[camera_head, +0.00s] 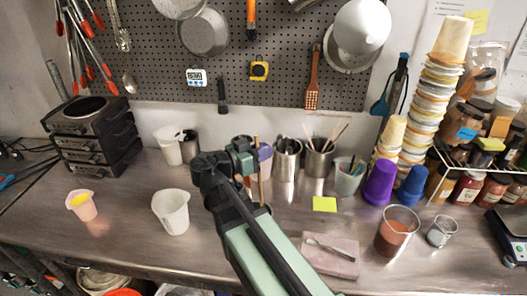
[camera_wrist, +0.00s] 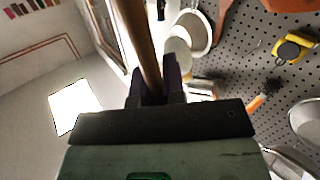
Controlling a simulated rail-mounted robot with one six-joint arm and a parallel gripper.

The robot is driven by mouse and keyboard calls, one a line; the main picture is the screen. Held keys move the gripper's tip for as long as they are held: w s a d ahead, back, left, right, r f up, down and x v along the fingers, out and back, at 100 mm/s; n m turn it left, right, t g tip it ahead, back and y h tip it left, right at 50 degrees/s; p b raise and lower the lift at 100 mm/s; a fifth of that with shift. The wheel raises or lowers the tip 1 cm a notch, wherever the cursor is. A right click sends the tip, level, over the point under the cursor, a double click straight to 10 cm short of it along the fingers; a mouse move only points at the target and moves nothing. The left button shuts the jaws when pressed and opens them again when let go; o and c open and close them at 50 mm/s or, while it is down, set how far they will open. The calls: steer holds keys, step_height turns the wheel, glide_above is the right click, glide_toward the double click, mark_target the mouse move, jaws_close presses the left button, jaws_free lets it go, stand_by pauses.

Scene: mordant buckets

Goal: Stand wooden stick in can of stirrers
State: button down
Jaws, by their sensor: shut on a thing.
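My gripper (camera_head: 247,158) is shut on the wooden stick (camera_head: 261,187), which hangs roughly upright above the steel bench. In the wrist view, the brown stick (camera_wrist: 143,45) runs up and away between the dark fingers (camera_wrist: 155,88). A metal can with thin wooden sticks (camera_head: 319,163) stands to the right of my gripper and looks like the can of stirrers. A second metal can with dark-handled tools (camera_head: 287,163) stands between it and my gripper. The stick is apart from both cans. My arm partly hides the stick's lower end.
A glass of coloured sticks (camera_head: 348,179) and purple cup (camera_head: 379,182) stand farther right. A white beaker (camera_head: 171,212) is left. A yellow note (camera_head: 325,204) lies in front of the cans.

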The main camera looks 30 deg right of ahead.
step_height(320, 180, down, 11)
steer(key=s+b, duration=0.1)
steer(key=b, duration=0.8)
steer(key=shift+s+r+b, duration=0.15)
steer(key=shift+s+b, duration=0.05)
steer(key=shift+b, duration=0.15)
steer(key=shift+a, duration=0.1)
steer(key=c, duration=1.1)
jaws_free()
steer(key=shift+a, duration=0.1)
steer(key=a, duration=1)
steer(key=shift+s+a+r+p, duration=0.15)
steer(key=shift+a+r+p, duration=0.15)
